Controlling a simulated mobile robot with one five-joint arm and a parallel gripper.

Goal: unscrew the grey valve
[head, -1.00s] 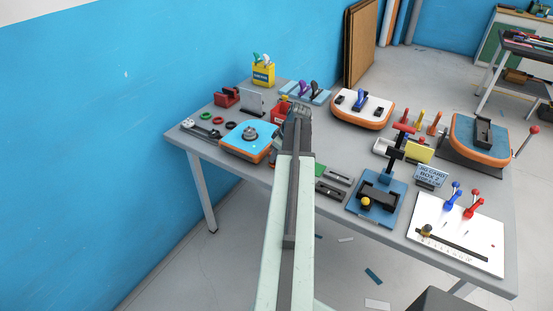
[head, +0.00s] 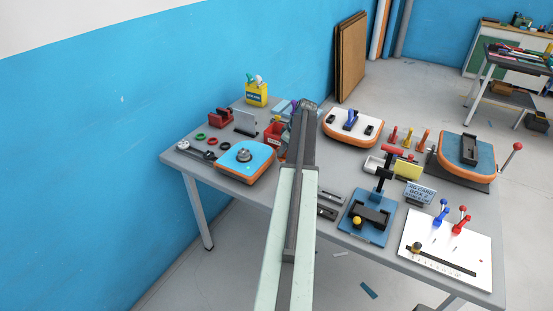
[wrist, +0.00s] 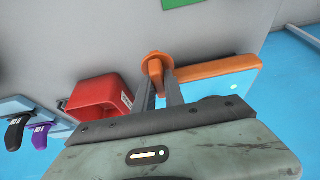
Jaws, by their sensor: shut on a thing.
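The grey valve (head: 244,155) sits on the blue top of an orange-edged inflatable board (head: 233,168) at the table's left part. In the wrist view the board's orange side (wrist: 218,67) and blue top lie just right of my fingers, and my gripper body hides much of the top. My gripper (wrist: 160,75) is shut on a small orange flanged piece (wrist: 155,57) at its fingertips, apart from the grey valve. In the head view my arm hides the fingertips.
A red bin (wrist: 97,98) stands left of my fingers in the wrist view. A yellow container (head: 257,95), red and green rings, a white-topped board (head: 352,127) and a blue lever fixture (head: 366,222) share the table. Bare tabletop shows above the fingers in the wrist view.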

